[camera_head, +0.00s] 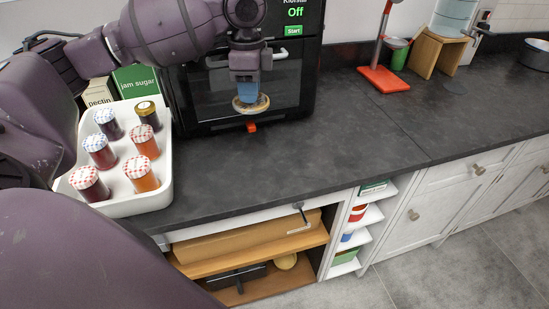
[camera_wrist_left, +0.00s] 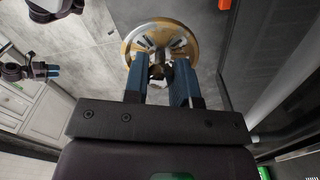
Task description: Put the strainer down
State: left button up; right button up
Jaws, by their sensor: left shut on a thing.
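My left gripper (camera_head: 246,83) points down in front of the black machine, with its blue fingers shut on the strainer (camera_head: 251,105). In the left wrist view the strainer (camera_wrist_left: 137,44) is a round, gold-rimmed disc with a slotted metal middle, beyond the fingertips (camera_wrist_left: 160,75). It is over the dark worktop (camera_head: 300,160); I cannot tell whether it touches it. What looks like my right gripper (camera_wrist_left: 54,71) shows small at the left of the left wrist view, its opening unclear. It is not in the head view.
A white tray (camera_head: 150,204) of several jars stands at the left. The black machine (camera_head: 290,75) is behind the strainer, with a small red part (camera_head: 252,127) near its base. A red-based stand (camera_head: 384,79) is further right. The worktop's middle is clear.

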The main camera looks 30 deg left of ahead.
pick_arm(q)
jog(key=shift+w+a+r, duration=0.1)
jog(key=shift+a+r, duration=0.1)
jog(key=shift+r, duration=0.15)
jog(key=shift+m, duration=0.3)
notch_tip(320, 180, down, 14)
jog(key=shift+b, duration=1.15)
notch_tip(320, 180, down, 5)
jog(key=shift+f+b, duration=0.1)
jog(key=shift+b, duration=0.4)
jog(key=shift+f, duration=0.25)
jog(key=shift+r, duration=0.1)
jog(key=o, duration=0.8)
jog(key=shift+o, duration=0.7)
